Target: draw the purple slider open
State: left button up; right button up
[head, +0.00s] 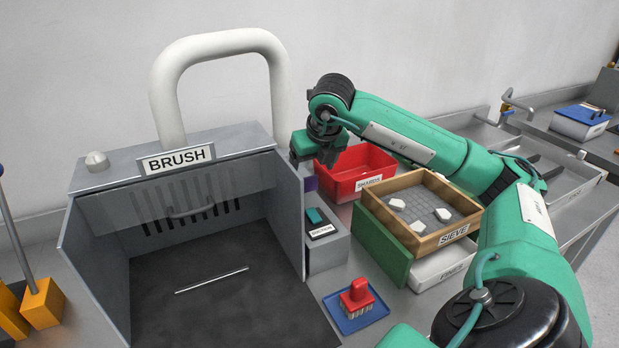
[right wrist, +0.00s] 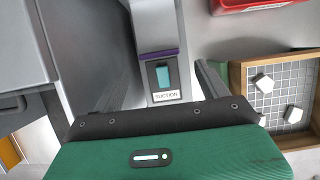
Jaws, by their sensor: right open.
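The purple slider (head: 311,184) shows as a small purple patch beside the right wall of the BRUSH box, just below my right gripper (head: 311,160). In the right wrist view the slider (right wrist: 160,54) is a thin purple strip across the grey SUCTION housing (right wrist: 150,25), above a teal switch (right wrist: 162,76). My right gripper is open, with one dark finger to each side of the housing in that view. I see nothing held between the fingers. Whether a finger touches the slider cannot be told. Much of the slider is hidden in the head view. My left gripper is not in view.
The grey BRUSH box (head: 187,158) with its white pipe stands left. A red bin (head: 368,168), the wooden SIEVE tray (head: 392,181) with white pieces, and a green panel (head: 383,243) stand right. A red brush (head: 356,297) sits on a blue tray (head: 345,323) in front.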

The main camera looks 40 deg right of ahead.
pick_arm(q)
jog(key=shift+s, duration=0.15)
pick_arm(e)
jog(key=v, duration=0.8)
jog(key=shift+s+r, duration=0.15)
jog(key=shift+r, duration=0.1)
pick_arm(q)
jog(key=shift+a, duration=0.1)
